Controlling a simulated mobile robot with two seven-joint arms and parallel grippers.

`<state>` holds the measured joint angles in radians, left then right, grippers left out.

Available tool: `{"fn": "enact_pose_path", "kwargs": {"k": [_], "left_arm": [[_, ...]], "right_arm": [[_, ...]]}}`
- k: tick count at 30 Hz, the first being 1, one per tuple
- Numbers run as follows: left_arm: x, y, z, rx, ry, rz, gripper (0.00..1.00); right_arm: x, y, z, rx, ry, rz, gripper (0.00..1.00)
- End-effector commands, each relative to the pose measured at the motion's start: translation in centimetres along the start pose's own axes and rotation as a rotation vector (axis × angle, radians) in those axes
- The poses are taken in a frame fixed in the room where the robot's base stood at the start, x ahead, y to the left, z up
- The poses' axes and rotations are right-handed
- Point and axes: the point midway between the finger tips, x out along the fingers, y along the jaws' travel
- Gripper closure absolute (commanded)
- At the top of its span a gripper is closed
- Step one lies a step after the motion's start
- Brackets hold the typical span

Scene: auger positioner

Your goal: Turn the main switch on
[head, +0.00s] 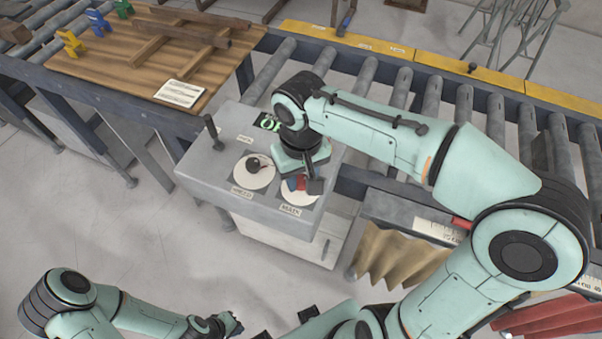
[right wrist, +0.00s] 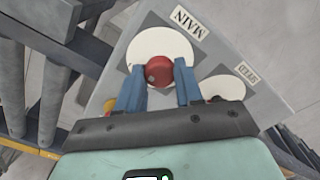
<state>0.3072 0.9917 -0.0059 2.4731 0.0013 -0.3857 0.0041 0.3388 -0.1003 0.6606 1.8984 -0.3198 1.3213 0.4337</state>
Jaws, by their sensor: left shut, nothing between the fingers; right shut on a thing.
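The main switch is a red knob (head: 291,184) on a white round plate labelled MAIN, on top of the grey control box (head: 209,165). In the right wrist view the red knob (right wrist: 158,72) sits between the two blue fingers of my right gripper (right wrist: 159,68). My right gripper (head: 303,186) is shut on the knob from above and partly hides it in the head view. The MAIN label (right wrist: 188,21) is readable. My left gripper (head: 230,323) is shut and empty, low in the head view, apart from the box.
A SPEED dial (head: 254,167) with a dark knob is beside the main switch, and an upright lever (head: 213,131) stands at the box's left. A roller conveyor (head: 366,80) runs behind. A wooden board (head: 124,62) with small figures lies at upper left. Floor at left is clear.

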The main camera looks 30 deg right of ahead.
Motion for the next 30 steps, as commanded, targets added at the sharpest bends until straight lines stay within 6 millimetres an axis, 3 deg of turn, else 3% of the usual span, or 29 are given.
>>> {"fn": "enact_pose_path", "kwargs": {"k": [8, 30], "left_arm": [[-0.2, 0.1, -0.1, 0.001, 0.002, 0.001, 1.0], [-1.1, 0.6, -0.6, 0.003, 0.009, 0.003, 1.0]], "right_arm": [[-0.1, -0.1, 0.0, -0.141, 0.0, -0.001, 0.95], [-0.1, 0.0, 0.0, -0.83, 0.001, 0.001, 0.95]]}}
